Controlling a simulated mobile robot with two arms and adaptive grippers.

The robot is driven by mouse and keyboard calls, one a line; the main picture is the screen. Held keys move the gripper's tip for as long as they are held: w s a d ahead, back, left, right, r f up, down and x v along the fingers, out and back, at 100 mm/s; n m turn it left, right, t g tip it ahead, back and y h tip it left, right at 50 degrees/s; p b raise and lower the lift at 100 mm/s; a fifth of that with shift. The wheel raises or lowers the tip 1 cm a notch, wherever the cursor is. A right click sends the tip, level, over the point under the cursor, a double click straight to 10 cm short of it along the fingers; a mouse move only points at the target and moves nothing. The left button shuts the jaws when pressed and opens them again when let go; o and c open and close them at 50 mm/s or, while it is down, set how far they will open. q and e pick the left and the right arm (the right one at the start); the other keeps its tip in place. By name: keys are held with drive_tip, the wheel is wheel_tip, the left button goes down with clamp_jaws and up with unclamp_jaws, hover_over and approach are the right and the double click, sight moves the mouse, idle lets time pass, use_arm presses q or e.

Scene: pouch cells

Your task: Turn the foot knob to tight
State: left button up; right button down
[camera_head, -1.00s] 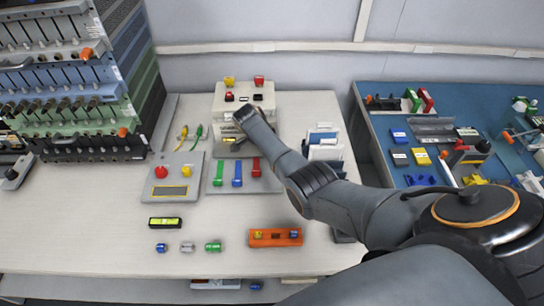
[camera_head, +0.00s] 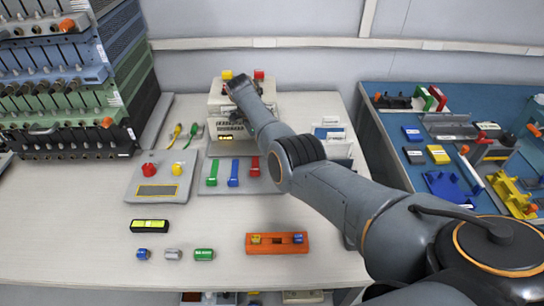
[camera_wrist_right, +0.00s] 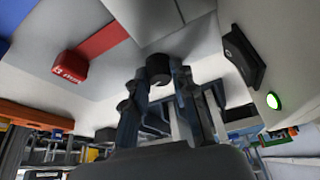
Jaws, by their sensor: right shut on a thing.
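My right gripper (camera_wrist_right: 158,78) has its two dark fingers closed around a round black knob (camera_wrist_right: 158,66) in the right wrist view. The knob sits against a pale grey surface. In the head view my right arm reaches over to the beige instrument (camera_head: 216,106) at the back of the bench. The arm's end covers part of that instrument, and the fingertips and knob are hidden there. The knob's markings and its turned position cannot be read. My left gripper is not in view.
Green, blue and red levers stand on a grey plate (camera_head: 222,187) before the instrument. A grey box (camera_head: 155,172) with red and yellow buttons is at left.

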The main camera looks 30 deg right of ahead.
drive_tip(key=shift+m+b, duration=0.5)
drive_tip(key=c, duration=1.1)
unclamp_jaws()
drive_tip(key=v, duration=0.7)
drive_tip(key=shift+w+r, duration=0.1)
drive_tip(key=shift+r, duration=0.15)
